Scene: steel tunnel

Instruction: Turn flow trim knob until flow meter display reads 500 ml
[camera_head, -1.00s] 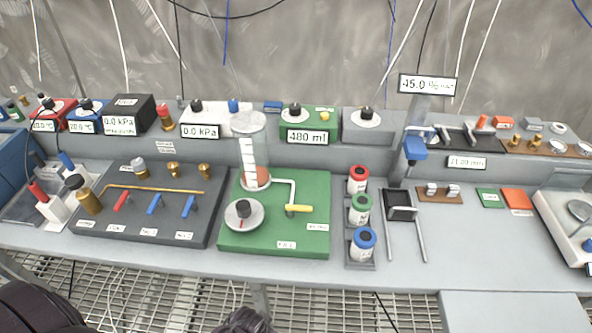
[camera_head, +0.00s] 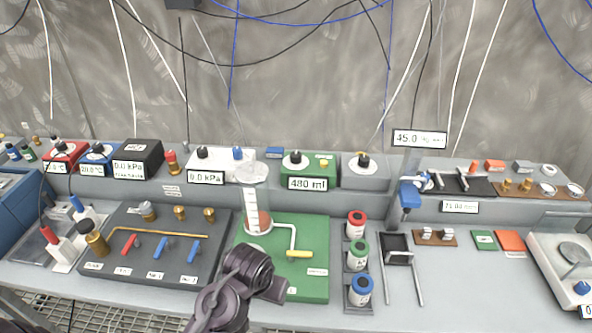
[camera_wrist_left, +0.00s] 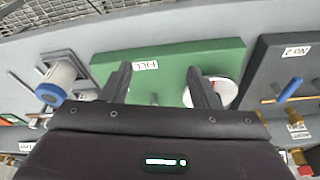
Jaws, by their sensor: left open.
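The flow meter display (camera_head: 308,184) reads 480 ml on the front of a green box at the back. A black knob on a white dial (camera_head: 294,159) sits on that box. In front, a green board (camera_head: 314,235) carries a clear cylinder (camera_head: 252,215) and a yellow lever (camera_head: 299,254). My left gripper (camera_head: 248,272) is over the board's front left and hides its round dial in the head view. In the left wrist view my open, empty left gripper (camera_wrist_left: 162,78) is above the board; the white dial (camera_wrist_left: 227,92) shows partly behind its right finger. I cannot tell which knob is flow trim.
Left of the green board is a dark board (camera_head: 190,265) with red and blue levers. To the right, a rack of canisters (camera_head: 358,256) stands close by, then a black stand (camera_head: 396,245). The bench between this stand and the scale (camera_head: 565,268) is mostly clear in front.

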